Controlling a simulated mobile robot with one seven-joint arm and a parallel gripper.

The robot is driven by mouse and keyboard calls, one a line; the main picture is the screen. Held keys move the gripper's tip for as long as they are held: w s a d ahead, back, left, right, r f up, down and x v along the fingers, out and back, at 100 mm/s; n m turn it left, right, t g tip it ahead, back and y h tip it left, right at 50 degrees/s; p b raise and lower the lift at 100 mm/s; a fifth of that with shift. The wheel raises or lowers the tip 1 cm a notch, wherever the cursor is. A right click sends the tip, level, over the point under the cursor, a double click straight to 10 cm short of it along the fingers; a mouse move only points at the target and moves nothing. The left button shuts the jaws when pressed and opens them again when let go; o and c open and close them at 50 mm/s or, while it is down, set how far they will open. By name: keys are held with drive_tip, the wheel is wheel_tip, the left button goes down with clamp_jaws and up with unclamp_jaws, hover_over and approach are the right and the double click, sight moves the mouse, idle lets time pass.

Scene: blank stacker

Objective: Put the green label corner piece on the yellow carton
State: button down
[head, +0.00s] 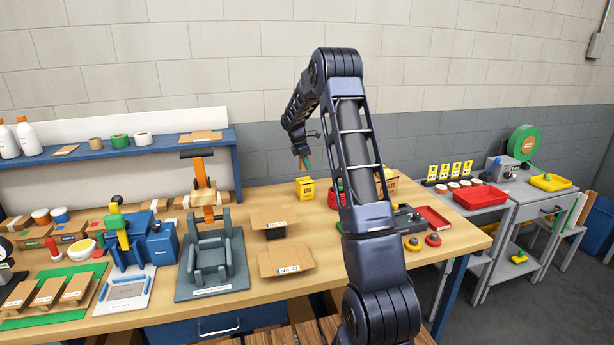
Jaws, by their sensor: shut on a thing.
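The yellow carton (304,190) stands upright on the wooden workbench, a little right of the middle of the bench. My gripper (302,158) is above it, pointing down, with a clear gap between them. It is shut on a small brownish piece with a green part, which seems to be the green label corner piece (305,163). The piece hangs just over the carton and does not touch it. My fingertips are small here and partly hidden by the wrist.
Two open cardboard pieces (285,260) lie left of my arm. A grey clamp fixture (212,260) and a blue press (127,250) stand further left. Red items (335,196) sit right of the carton, partly behind my arm. A red tray (481,196) is on the right table.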

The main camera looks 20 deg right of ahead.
sight(307, 182)
drive_tip(key=shift+f, duration=2.65)
drive_tip(key=shift+f, duration=0.1)
drive_tip(key=c, duration=1.6)
unclamp_jaws()
